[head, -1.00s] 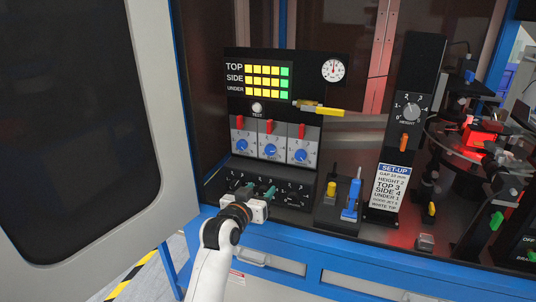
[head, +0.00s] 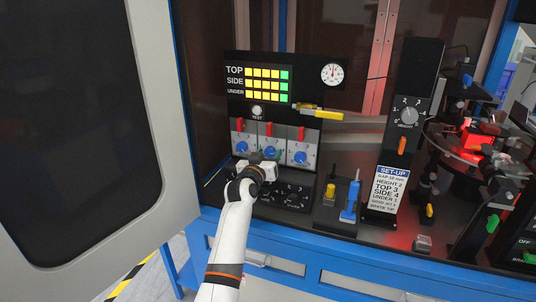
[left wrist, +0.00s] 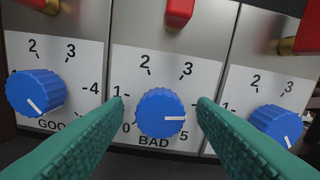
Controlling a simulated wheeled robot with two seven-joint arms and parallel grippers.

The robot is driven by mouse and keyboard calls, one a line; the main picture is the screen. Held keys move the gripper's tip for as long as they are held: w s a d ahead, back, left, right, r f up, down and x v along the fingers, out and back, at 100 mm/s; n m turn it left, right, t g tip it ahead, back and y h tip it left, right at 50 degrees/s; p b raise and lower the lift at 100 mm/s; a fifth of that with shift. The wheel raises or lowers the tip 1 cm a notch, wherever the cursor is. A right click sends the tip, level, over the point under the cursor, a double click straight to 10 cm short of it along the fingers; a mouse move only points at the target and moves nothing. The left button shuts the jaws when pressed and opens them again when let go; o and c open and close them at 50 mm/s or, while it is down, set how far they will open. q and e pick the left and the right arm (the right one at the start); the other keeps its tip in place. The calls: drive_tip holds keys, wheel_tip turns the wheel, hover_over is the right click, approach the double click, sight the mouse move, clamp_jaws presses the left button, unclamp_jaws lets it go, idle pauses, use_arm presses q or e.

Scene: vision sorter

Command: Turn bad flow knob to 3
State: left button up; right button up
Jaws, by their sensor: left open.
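The BAD flow knob (left wrist: 162,112) is blue and round with a white pointer line. It sits in the middle of the left wrist view, and its line points right, about where the 4 would be; that number is hidden behind a finger. My left gripper (left wrist: 162,104) is open, with one green finger on each side of the knob and a visible gap to it. In the head view my left gripper (head: 268,160) is in front of the middle knob of the row and partly covers it. My right gripper is not in view.
The GOOD knob (left wrist: 34,93) is close on the left and another blue knob (left wrist: 277,125) close on the right. Red levers (head: 269,129) stand above the knobs. A black dial panel (head: 290,192) lies below. A set-up card (head: 387,190) stands right.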

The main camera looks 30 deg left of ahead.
use_arm(q)
drive_tip(key=shift+w, duration=0.2)
drive_tip(key=c, duration=1)
drive_tip(key=n+p, duration=0.2)
drive_tip(key=n, duration=0.3)
drive_tip(key=shift+n, duration=0.3)
drive_tip(key=n+p, duration=0.2)
drive_tip(key=n, duration=0.2)
drive_tip(key=shift+n, duration=0.3)
drive_tip(key=shift+f+n, duration=0.1)
drive_tip(key=shift+n, duration=0.2)
